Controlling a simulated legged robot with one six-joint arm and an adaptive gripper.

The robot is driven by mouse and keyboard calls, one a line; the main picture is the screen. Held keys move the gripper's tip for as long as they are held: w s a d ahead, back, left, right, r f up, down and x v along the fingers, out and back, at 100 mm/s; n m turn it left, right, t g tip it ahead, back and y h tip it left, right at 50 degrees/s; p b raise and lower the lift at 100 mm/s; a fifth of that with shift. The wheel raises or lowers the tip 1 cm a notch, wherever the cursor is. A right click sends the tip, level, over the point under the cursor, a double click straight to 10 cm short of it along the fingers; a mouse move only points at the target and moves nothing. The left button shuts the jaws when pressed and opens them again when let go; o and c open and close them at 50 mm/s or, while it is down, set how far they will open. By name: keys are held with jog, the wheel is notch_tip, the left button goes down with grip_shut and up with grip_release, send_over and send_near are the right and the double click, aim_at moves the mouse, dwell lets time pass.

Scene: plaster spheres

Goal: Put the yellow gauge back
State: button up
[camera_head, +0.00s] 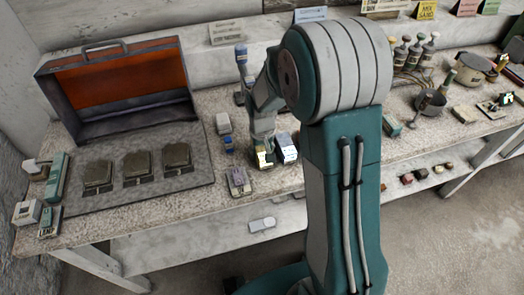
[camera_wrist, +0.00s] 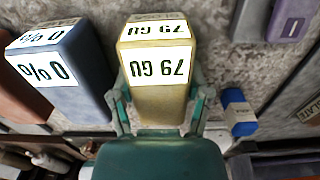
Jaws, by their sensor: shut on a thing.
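The yellow gauge (camera_wrist: 158,103) is a yellow block with white labels whose lettering reads upside down, in the middle of the wrist view. My gripper (camera_wrist: 160,92) has a green finger on each side of it and is shut on it. In the head view the yellow gauge (camera_head: 264,159) shows below my gripper (camera_head: 263,143), at the bench's front part. I cannot tell whether it touches the bench. A blue-grey block (camera_wrist: 68,77) with a white "0%" label stands close to its left in the wrist view; in the head view this block (camera_head: 286,149) is to its right.
The stone bench (camera_head: 225,212) holds an open case (camera_head: 120,90) with orange lining and a grey mat with dark square pieces (camera_head: 136,166). A small blue block (camera_wrist: 238,112) and a purple-grey piece (camera_head: 238,181) lie nearby. Bottles and bowls stand at the right. My arm hides the bench's middle.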

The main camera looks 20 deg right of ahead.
aim_at(261, 149)
jog(key=o, duration=0.9)
jog(key=shift+a+f, duration=0.1)
jog(key=shift+c, duration=0.2)
jog(key=shift+o, duration=0.8)
jog(key=shift+a, duration=0.2)
jog(key=shift+d, duration=0.2)
notch_tip(261, 149, up, 12)
jog(key=shift+a+f, duration=0.1)
jog(key=shift+f, duration=0.1)
jog(key=s+r+t, duration=0.2)
jog(key=s+r, duration=0.4)
jog(key=s, duration=0.4)
jog(key=s+r+t, duration=0.3)
jog(key=s+r, duration=0.3)
jog(key=s, duration=0.5)
jog(key=shift+t, duration=0.3)
